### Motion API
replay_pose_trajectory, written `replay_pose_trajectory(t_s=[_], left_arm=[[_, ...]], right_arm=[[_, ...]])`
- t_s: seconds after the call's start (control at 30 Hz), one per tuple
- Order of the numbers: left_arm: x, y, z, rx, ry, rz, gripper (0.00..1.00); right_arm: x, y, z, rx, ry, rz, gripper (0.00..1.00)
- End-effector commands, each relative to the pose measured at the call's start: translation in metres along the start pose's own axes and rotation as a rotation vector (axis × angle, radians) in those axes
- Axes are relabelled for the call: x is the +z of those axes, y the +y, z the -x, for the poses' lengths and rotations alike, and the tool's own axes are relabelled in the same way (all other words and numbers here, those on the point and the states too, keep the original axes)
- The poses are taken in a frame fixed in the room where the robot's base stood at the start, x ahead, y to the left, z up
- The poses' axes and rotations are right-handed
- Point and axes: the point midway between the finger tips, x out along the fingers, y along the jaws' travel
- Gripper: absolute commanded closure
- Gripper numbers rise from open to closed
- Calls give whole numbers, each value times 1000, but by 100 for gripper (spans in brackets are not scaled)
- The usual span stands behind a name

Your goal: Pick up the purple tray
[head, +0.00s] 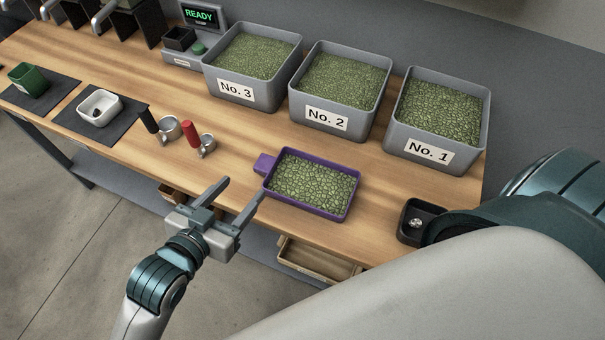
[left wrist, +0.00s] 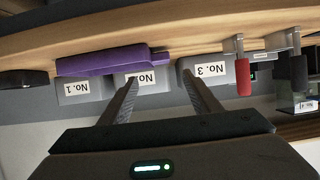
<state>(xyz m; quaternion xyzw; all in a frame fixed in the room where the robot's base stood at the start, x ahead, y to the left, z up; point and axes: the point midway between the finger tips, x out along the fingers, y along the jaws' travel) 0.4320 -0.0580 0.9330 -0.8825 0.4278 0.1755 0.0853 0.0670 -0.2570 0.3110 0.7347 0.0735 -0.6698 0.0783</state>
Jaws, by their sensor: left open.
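The purple tray (head: 346,209) lies flat on the wooden bench near its front edge, filled with green beans, with a short handle tab (head: 265,164) at its left end. It also shows in the left wrist view (left wrist: 100,60), where the picture is upside down. My left gripper (head: 243,195) is open and empty, in front of the bench edge and to the left of the tray, apart from it. Its two fingers also show in the left wrist view (left wrist: 160,85), pointing toward the bench. My right gripper is not in view.
Grey bins No. 3 (head: 234,91), No. 2 (head: 328,121) and No. 1 (head: 428,153) stand behind the tray. A red-handled scoop (head: 192,134) and a black-handled one (head: 150,121) stand left of it. A small black box (head: 409,236) is at right.

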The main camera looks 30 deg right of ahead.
Motion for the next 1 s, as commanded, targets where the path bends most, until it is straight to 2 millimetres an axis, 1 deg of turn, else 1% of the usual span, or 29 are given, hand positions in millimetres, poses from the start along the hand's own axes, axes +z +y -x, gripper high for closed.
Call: replay_pose_trajectory(t_s=[0.03, 0.2, 0.3, 0.4, 0.53, 0.87, 1.0], left_arm=[[-2, 0, -10, -1, 0, 1, 43], [-2, 0, -40, 1, -1, 1, 43], [-1, 0, -53, 0, 0, 1, 43], [0, 0, -62, 0, 0, 1, 43], [0, 0, -67, 0, 1, 0, 43], [0, 0, -68, 0, 0, 0, 43], [1, 0, -74, 0, -2, 1, 43]], right_arm=[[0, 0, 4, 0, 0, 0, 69], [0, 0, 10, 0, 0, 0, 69], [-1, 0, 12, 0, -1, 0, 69], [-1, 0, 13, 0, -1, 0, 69], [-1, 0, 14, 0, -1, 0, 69], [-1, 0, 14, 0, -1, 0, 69], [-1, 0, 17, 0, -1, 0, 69]])
